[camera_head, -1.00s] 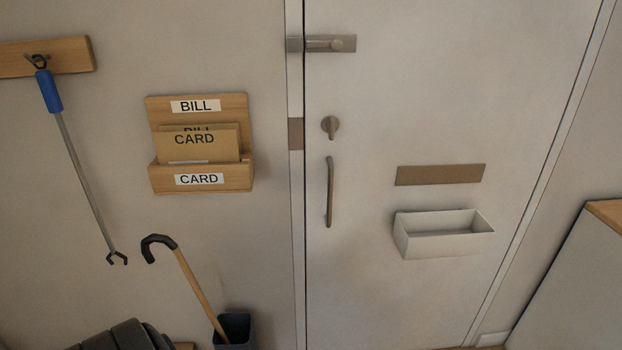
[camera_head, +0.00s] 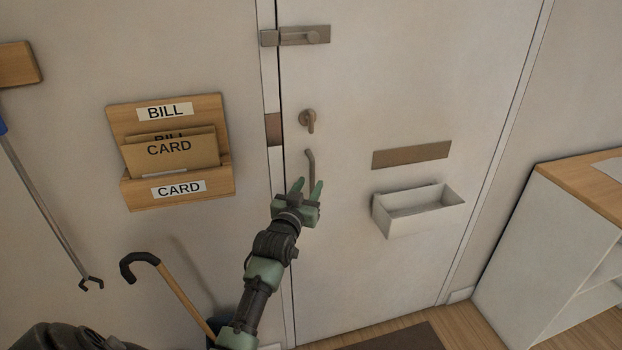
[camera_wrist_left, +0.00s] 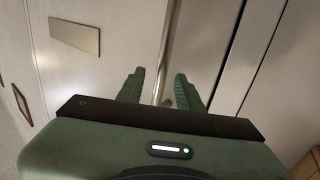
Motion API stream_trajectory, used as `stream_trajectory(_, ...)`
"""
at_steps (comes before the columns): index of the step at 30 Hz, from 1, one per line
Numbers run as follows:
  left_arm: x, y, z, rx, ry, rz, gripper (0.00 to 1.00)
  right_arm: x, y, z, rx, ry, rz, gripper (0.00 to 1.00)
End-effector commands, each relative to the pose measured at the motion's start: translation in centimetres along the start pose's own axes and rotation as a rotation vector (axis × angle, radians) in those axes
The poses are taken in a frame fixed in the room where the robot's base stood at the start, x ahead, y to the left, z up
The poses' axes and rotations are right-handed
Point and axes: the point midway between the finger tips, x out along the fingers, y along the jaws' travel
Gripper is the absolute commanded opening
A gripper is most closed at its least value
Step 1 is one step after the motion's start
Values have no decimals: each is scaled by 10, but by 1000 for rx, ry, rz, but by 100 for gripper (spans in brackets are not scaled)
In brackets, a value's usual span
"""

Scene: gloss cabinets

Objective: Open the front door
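The white front door (camera_head: 400,85) is closed in its frame. It carries a sliding bolt (camera_head: 302,36) near the top, a round lock knob (camera_head: 308,120) below it, and a vertical bar handle (camera_head: 311,165). My left gripper (camera_head: 307,186) is in front of the handle and hides its lower part in the head view. In the left wrist view, the green fingers (camera_wrist_left: 166,88) are apart, with the metal handle bar (camera_wrist_left: 172,45) showing between them. I cannot tell whether they touch it. My right gripper is not in view.
A mail slot plate (camera_head: 411,155) and white letter basket (camera_head: 418,210) are on the door. A wooden letter rack (camera_head: 178,194), a cane (camera_head: 172,288) and a reacher tool (camera_head: 45,205) are at the left. A white cabinet (camera_head: 545,245) stands right. A dark mat (camera_head: 400,338) lies below.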

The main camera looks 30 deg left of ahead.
Motion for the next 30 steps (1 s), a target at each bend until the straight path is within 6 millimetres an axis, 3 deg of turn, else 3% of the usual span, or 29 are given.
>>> stream_trajectory(7, 30, 0, 0, 0, -1, 0, 36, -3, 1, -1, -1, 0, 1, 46)
stream_trajectory(18, 36, 0, 1, 0, -1, 0, 36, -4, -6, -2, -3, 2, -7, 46)
stream_trajectory(19, 36, 0, 1, 0, -1, 0, 33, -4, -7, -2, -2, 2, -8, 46)
stream_trajectory(23, 35, 0, 1, 0, -1, 0, 0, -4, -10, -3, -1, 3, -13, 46)
stream_trajectory(30, 35, 0, 1, 0, -2, 0, 0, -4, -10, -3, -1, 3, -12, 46)
